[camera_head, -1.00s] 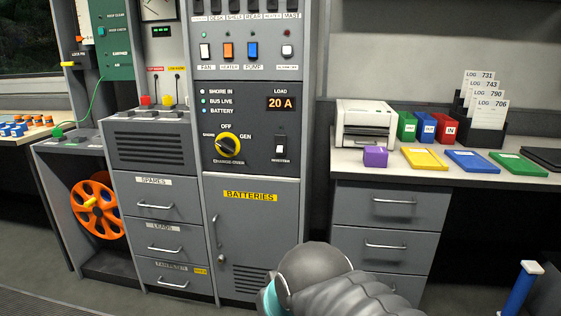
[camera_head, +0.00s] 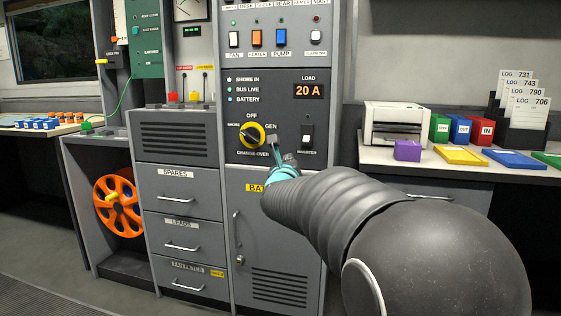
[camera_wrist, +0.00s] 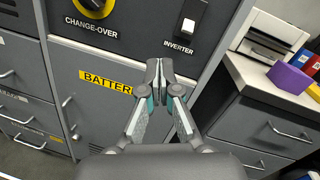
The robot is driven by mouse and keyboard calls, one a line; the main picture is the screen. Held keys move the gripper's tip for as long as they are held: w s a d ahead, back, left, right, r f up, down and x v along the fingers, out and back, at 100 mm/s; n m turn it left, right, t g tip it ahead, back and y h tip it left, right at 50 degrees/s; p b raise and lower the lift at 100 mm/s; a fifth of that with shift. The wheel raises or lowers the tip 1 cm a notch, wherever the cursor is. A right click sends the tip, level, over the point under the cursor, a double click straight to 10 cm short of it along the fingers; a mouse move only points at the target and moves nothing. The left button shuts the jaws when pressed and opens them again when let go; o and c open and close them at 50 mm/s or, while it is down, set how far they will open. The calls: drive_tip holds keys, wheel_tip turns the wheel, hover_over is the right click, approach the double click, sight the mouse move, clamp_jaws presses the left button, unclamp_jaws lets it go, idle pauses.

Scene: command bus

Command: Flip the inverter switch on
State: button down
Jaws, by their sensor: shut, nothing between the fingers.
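The inverter switch (camera_head: 307,134) is a white rocker on a dark plate, low on the right of the grey control panel, with an INVERTER label below it. It also shows in the wrist view (camera_wrist: 187,26), above and right of my fingertips. My gripper (camera_head: 276,146) is in front of the panel, left of and slightly below the switch, apart from it in the picture. In the wrist view my gripper (camera_wrist: 158,75) is shut with its fingertips together and nothing between them. The gap between fingertips and panel is hard to tell.
The yellow and black change-over knob (camera_head: 252,135) is just left of my gripper. The batteries door (camera_head: 277,225) is below, partly hidden by my arm. A desk at right holds a white printer (camera_head: 395,124) and a purple box (camera_head: 408,150).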

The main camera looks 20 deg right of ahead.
sight(305, 148)
drive_tip(key=d+m+h, duration=0.1)
drive_tip(key=m, duration=0.1)
drive_tip(key=w+d+f+m+h, duration=0.1)
drive_tip(key=d+m+h, duration=0.1)
drive_tip(key=m, duration=0.1)
drive_tip(key=shift+w+d+f+m+g+b, duration=0.15)
drive_tip(key=shift+w+d+m+g+b, duration=0.15)
drive_tip(key=shift+d+b, duration=0.1)
drive_tip(key=p+x, duration=0.1)
drive_tip(key=x, duration=0.9)
